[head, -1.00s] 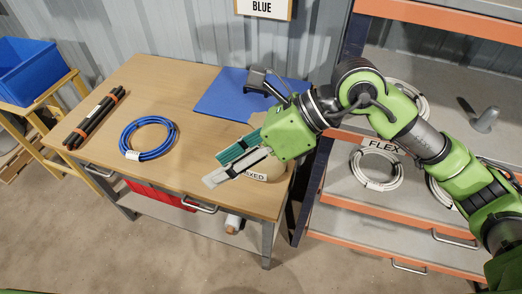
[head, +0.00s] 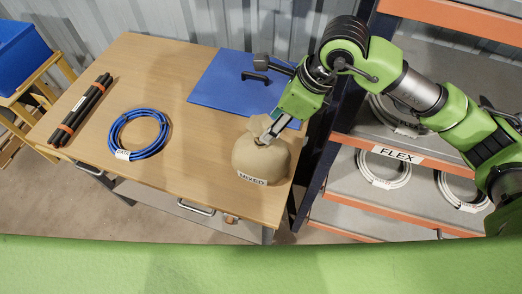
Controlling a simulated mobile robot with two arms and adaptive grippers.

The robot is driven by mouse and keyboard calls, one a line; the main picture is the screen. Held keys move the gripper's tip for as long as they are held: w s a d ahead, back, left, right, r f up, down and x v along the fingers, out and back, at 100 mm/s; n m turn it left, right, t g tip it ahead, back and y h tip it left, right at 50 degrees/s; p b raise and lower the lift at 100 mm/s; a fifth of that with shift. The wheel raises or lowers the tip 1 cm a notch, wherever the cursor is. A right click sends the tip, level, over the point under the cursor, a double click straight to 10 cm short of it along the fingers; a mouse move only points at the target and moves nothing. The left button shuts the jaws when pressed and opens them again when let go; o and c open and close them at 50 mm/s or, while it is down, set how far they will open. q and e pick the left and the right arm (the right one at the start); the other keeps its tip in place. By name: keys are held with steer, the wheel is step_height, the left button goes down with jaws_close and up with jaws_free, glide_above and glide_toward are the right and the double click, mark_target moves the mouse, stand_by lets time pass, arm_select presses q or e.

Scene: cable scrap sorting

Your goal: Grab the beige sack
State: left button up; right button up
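The beige sack (head: 262,162) stands upright near the right front corner of the wooden table, with a "MIXED" label on its front. My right gripper (head: 270,133) comes in from the upper right and points down at the top of the sack. A pale finger lies against or just in front of the gathered neck. The far finger is hidden, so I cannot tell if the fingers are closed on the neck. My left gripper is not in view.
A blue cable coil (head: 124,146) and a bundle of black rods (head: 80,112) lie on the table's (head: 190,150) left side. A shelf rack (head: 345,200) with pale coils stands close on the right.

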mark_target(261, 148)
steer(key=x, duration=0.2)
steer(key=shift+a+f, duration=0.1)
steer(key=shift+f, duration=0.15)
steer(key=shift+w+a+f, duration=0.1)
steer(key=shift+w+f, duration=0.1)
steer(key=shift+f, duration=0.1)
steer(key=p+x, duration=0.1)
steer(key=x, duration=0.2)
steer(key=shift+p, duration=0.3)
steer(key=shift+x, duration=0.95)
steer(key=shift+w+a+f, duration=0.1)
steer(key=shift+f, duration=0.15)
jaws_close()
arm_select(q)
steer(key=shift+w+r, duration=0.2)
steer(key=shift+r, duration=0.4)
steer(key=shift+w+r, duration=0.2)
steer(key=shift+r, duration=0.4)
arm_select(e)
steer(key=shift+w+r, duration=0.1)
steer(key=shift+r, duration=0.05)
